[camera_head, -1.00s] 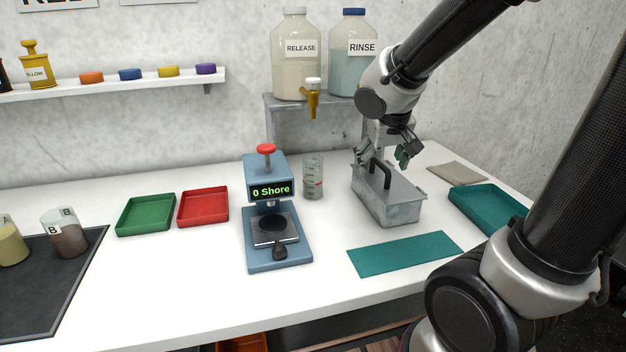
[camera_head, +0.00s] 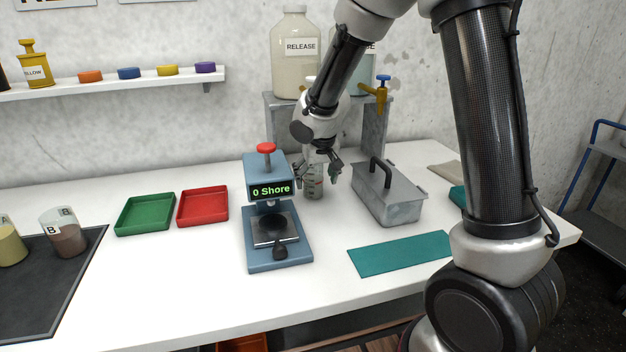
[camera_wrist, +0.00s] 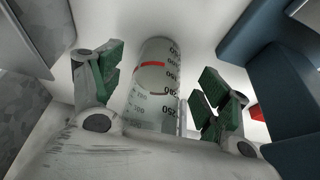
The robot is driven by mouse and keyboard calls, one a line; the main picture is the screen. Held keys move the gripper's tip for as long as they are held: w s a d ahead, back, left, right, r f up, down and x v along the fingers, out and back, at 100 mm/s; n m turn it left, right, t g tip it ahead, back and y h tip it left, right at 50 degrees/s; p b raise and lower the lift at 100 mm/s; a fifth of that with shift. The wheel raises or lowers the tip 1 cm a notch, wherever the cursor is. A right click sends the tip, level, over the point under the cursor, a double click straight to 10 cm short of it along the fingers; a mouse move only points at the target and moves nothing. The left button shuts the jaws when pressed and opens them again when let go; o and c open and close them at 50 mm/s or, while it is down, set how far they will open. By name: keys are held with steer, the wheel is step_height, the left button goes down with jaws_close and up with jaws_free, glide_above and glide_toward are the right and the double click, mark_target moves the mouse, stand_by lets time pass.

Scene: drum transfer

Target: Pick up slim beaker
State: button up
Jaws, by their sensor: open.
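The slim beaker (camera_head: 313,187) is a clear upright cylinder with a red mark, standing on the white table just right of the blue tester. In the wrist view the slim beaker (camera_wrist: 155,85) shows its printed scale and red band, between the two green-padded fingers. My gripper (camera_head: 318,172) is open and comes down over the beaker, with one finger on each side of it. In the wrist view my gripper (camera_wrist: 155,90) shows a gap between each pad and the beaker. The beaker's upper part is partly hidden by my gripper in the head view.
The blue Shore tester (camera_head: 277,230) stands close left of my gripper. The grey lidded metal box (camera_head: 400,203) is close on the right. The RELEASE bottle (camera_head: 293,60) and a brass tap (camera_head: 379,92) are above behind. A teal mat (camera_head: 400,254) lies in front.

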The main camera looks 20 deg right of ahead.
steer(key=w, duration=0.4)
steer(key=shift+w+f, duration=0.1)
steer(key=shift+w, duration=0.05)
steer(key=shift+w+f, duration=0.1)
steer(key=shift+f, duration=0.4)
steer(key=c, duration=0.9)
steer(key=shift+c, duration=0.5)
steer(key=shift+r, duration=0.15)
